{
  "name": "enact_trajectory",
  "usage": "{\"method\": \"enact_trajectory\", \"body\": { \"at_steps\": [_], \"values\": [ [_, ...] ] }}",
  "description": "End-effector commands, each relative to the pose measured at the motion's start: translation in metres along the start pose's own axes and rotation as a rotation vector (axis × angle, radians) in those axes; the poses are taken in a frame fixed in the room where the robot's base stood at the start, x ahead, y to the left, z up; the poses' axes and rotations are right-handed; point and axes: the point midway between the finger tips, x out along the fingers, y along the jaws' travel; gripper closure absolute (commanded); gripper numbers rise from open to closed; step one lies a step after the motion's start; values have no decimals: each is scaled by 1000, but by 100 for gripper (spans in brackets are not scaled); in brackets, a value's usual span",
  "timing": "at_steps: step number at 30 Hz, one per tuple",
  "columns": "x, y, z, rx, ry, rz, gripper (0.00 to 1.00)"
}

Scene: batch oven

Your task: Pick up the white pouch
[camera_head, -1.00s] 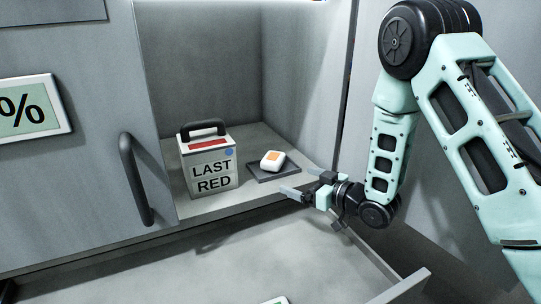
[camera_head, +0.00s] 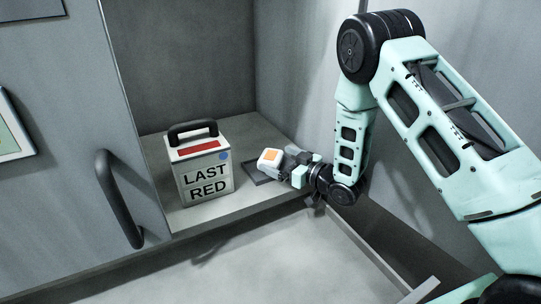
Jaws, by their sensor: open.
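The white pouch (camera_head: 269,159), small and rounded with an orange patch on top, is at the dark flat tray (camera_head: 258,176) on the shelf, right of the box marked LAST RED. My gripper (camera_head: 286,159) has come in from the right, with its fingers at the pouch's right side. Its jaws are open. The fingers partly hide the pouch's right edge and the tray. I cannot tell whether a finger touches the pouch.
The box (camera_head: 201,172) marked LAST RED, with a black handle, stands just left of the pouch. A grey wall rises behind and to the right. A door with a dark handle (camera_head: 119,198) is at left. An open drawer (camera_head: 250,264) lies below the shelf.

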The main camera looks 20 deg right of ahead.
Motion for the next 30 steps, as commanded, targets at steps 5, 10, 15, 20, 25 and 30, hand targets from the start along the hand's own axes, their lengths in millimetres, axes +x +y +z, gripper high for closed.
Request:
{"method": "enact_trajectory", "body": {
  "at_steps": [5,10,15,20,25,30],
  "values": [
    [15,0,-1,0,1,1,0],
    [16,0,0,0,1,1,0],
    [16,0,0,0,1,1,28],
    [16,0,-1,0,2,1,32],
    [16,0,-2,0,2,1,32],
    [16,1,-12,-1,5,1,32]
  ]
}}
